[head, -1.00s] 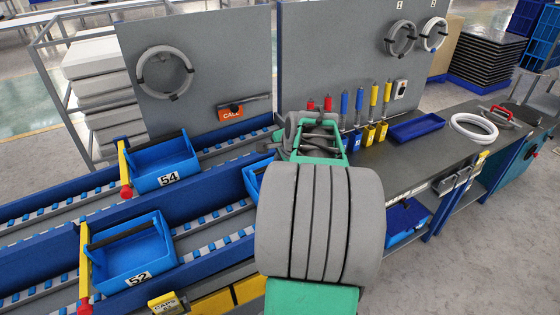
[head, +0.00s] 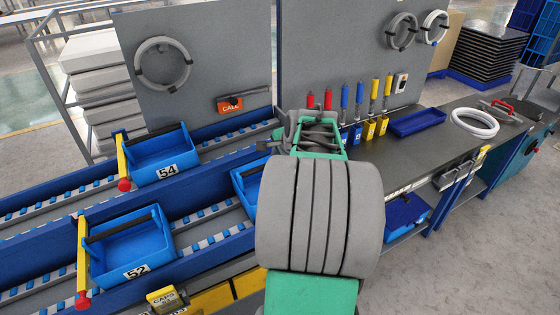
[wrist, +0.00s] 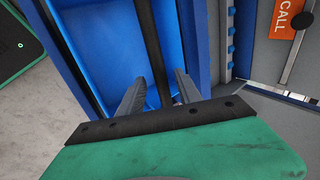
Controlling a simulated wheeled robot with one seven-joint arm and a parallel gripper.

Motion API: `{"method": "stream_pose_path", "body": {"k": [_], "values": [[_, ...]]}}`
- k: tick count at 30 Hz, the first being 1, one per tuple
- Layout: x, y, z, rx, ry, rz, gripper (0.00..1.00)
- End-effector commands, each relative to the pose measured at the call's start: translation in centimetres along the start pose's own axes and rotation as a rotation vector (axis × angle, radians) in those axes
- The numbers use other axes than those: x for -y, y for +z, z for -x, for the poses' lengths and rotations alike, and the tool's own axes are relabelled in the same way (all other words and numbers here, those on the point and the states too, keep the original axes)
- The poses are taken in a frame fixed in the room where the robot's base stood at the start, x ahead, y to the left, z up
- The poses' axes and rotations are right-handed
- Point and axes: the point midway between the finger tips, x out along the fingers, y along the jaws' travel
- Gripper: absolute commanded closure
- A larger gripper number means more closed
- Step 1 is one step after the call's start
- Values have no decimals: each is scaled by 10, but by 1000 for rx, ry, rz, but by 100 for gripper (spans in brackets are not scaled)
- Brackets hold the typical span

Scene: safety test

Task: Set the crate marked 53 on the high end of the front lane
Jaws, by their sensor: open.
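A blue crate (head: 246,186) with a black handle stands on the front lane (head: 212,238), mostly hidden behind my arm in the head view; its number is not visible. In the wrist view a blue crate (wrist: 105,50) lies under my gripper (wrist: 158,88). The fingers are open, one on each side of its black handle bar (wrist: 150,40); contact cannot be told. Crate 52 (head: 128,258) stands further left on the front lane, by a yellow stop bar with a red tip (head: 83,298). Crate 54 (head: 163,155) stands on the rear lane (head: 215,142).
A grey panel (head: 205,40) with a hung ring and an orange CALL sign (head: 230,104) rises behind the lanes. The workbench (head: 435,150) on the right holds coloured tools, a blue tray (head: 417,122) and white rings (head: 474,122). A yellow CAPS box (head: 166,300) sits in front.

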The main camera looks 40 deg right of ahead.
Motion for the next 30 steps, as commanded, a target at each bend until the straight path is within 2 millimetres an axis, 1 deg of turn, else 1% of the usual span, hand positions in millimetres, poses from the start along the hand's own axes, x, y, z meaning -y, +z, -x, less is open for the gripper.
{"method": "stream_pose_path", "body": {"k": [2,5,8,12,15,18,21,23,27,29,30], "values": [[-1,0,0,1,2,-1,59],[0,0,5,-1,0,-1,59],[-1,-1,22,-2,-2,-1,59],[0,-1,52,-3,-3,-1,59],[0,-1,68,-2,-2,0,59],[0,0,77,-2,-1,-1,59],[0,0,78,0,0,19,59],[0,0,78,0,1,78,59],[-9,-2,78,3,33,357,59],[-24,-3,74,13,74,475,59],[-40,-2,68,28,108,544,59]]}}
